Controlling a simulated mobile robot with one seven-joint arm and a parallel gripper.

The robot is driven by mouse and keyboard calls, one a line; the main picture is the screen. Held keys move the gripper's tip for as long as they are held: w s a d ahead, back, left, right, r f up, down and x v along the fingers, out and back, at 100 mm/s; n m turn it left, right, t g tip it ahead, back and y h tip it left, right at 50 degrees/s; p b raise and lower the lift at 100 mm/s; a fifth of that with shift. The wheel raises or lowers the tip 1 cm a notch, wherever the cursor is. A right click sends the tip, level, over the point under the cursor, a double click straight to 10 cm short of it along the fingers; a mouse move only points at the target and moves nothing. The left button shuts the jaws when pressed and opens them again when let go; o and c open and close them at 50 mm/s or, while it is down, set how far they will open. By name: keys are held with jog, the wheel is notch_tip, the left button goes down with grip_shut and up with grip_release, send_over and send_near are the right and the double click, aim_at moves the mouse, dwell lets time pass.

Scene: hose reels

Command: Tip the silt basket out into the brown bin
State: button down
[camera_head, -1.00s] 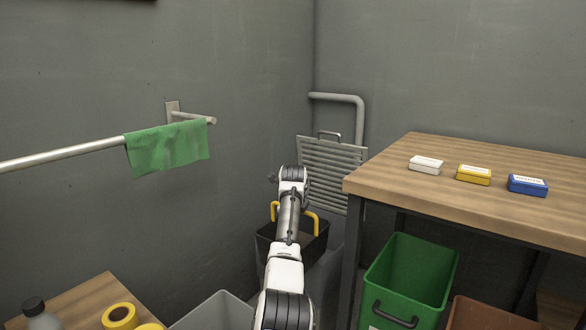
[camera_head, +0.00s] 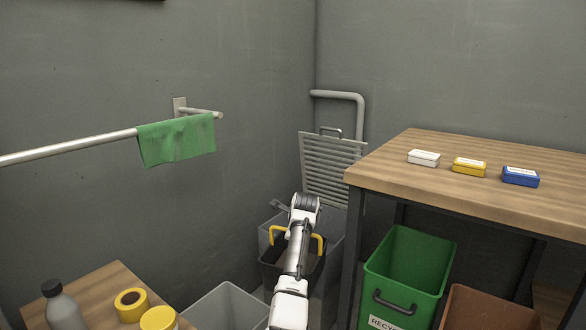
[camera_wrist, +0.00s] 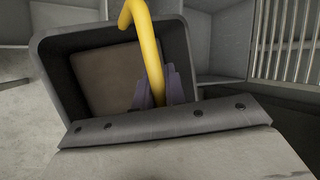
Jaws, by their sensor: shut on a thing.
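The silt basket (camera_head: 277,269) is a dark, open-topped box with a yellow handle (camera_head: 317,243). In the head view it hangs below the end of my arm, which covers its middle. In the wrist view the basket (camera_wrist: 179,52) shows brown silt (camera_wrist: 105,75) inside. My gripper (camera_wrist: 157,88) is shut on the yellow handle, over the basket's opening; its fingertips are partly hidden by the wrist housing. The brown bin (camera_head: 478,312) stands at the lower right in the head view, right of the green bin, cut off by the picture's edge.
A grey open box (camera_head: 270,228) stands behind the basket, below a leaning grate (camera_head: 332,165). The green bin (camera_head: 400,290) and a wooden table (camera_head: 450,195) with small boxes are on the right. A grey tub (camera_head: 225,305) and a low table with a bottle (camera_head: 63,310) are at lower left.

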jog(key=s+f+n+y, duration=0.1)
jog(key=f, duration=0.3)
jog(key=s+f+n+y, duration=0.1)
jog(key=s+f+n, duration=0.1)
jog(key=f, duration=0.2)
jog(key=s+f+n+g+b, duration=0.1)
jog(key=s+f, duration=0.1)
jog(key=f, duration=0.2)
jog(key=shift+d+y, duration=0.3)
jog(key=shift+y, duration=0.1)
jog(key=s+a+f+n+g+y+b, duration=0.15)
jog(key=s+f+n+g+b, duration=0.5)
jog(key=s+f+n, duration=1.4)
jog(key=s+r+m+g+p, duration=0.2)
jog(key=s+r+p, duration=0.7)
jog(key=p, duration=1.2)
jog(key=s+m+y, duration=0.1)
jog(key=s+m, duration=0.1)
jog(key=s, duration=0.1)
jog(key=shift+s+d+r+g, duration=0.15)
jog(key=shift+d+g, duration=0.15)
jog(key=shift+g, duration=0.05)
